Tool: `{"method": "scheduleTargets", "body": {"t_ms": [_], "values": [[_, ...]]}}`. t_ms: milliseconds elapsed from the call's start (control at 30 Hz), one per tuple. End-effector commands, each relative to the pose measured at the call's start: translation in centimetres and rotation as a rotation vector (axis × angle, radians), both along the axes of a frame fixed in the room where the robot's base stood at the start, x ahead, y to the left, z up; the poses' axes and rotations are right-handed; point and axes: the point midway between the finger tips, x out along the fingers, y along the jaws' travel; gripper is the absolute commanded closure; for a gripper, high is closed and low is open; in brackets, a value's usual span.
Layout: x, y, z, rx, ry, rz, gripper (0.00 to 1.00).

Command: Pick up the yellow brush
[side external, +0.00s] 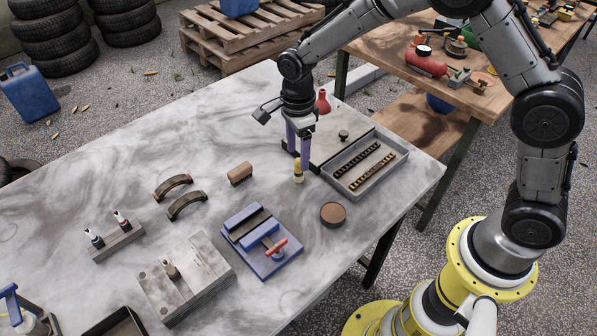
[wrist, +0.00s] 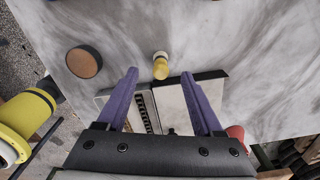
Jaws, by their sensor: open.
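The yellow brush (side external: 298,173) is a small upright piece with a yellow part and a pale part, standing on the marbled grey tabletop. It also shows in the wrist view (wrist: 160,68), centred left to right between the purple fingertips and at about their height in the picture. My gripper (side external: 298,158) is open, its fingers pointing down just above and beside the brush. In the wrist view my gripper (wrist: 160,73) has a wide gap with nothing clamped in it. I cannot tell whether a fingertip touches the brush.
A brown disc (side external: 333,214) lies in front, a wooden block (side external: 240,173) left. A blue vise (side external: 262,240) stands nearer the camera. A red bottle (side external: 322,102) is behind.

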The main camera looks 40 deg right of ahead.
Motion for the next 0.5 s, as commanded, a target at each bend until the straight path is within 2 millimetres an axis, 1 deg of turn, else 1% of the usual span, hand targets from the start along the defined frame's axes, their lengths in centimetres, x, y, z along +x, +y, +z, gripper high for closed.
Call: {"method": "scheduleTargets", "body": {"t_ms": [33,267,500], "values": [[-0.1,0.0,-0.7,-0.001,0.003,0.000,0.32],[0.0,-0.1,-2.2,-0.001,0.001,0.000,0.32],[0.0,-0.3,-5.5,-0.001,0.004,0.001,0.32]]}}
